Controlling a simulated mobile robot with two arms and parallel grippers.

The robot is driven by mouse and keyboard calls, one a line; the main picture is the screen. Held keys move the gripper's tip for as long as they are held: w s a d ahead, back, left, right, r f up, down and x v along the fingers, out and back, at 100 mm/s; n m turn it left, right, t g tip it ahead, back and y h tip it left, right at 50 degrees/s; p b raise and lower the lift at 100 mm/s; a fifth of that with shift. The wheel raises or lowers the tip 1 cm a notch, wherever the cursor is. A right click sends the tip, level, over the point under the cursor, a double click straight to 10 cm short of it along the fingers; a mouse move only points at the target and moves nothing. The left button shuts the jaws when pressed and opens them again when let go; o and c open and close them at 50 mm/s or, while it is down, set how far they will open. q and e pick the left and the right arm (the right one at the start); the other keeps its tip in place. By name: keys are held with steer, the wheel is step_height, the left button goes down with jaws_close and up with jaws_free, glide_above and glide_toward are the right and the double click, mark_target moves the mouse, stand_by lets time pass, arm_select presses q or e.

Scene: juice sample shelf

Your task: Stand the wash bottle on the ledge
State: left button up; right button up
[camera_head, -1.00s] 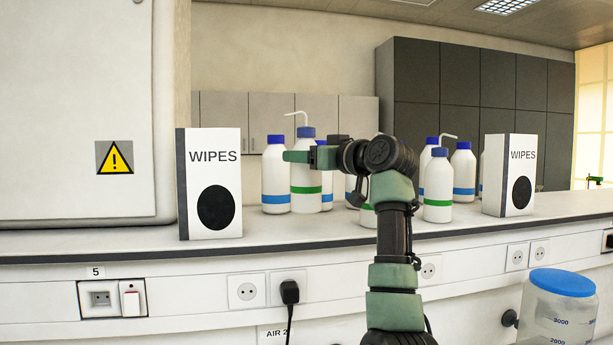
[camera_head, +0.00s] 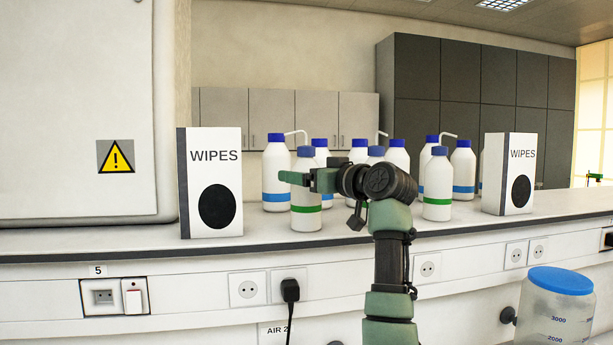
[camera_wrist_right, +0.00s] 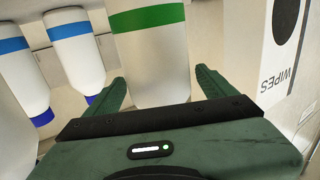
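In the right wrist view the bottle (camera_wrist_right: 155,60) is between the fingers, upside down in the picture. The fingers look slightly parted from it, with a narrow gap on the right. My left gripper is not in view.
Wipes boxes (camera_head: 211,185) (camera_head: 508,175) stand on either side. Blue-banded bottles (camera_head: 276,175) are close behind, and another green-banded wash bottle (camera_head: 438,185) stands to the right. A blue-lidded jar (camera_head: 560,310) is at the lower right. The ledge front between box and bottle is clear.

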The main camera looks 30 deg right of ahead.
steer(key=s+d+b, duration=0.2)
steer(key=s+b, duration=0.4)
steer(key=s, duration=0.6)
steer(key=shift+d, duration=0.2)
steer(key=shift+w+r, duration=0.1)
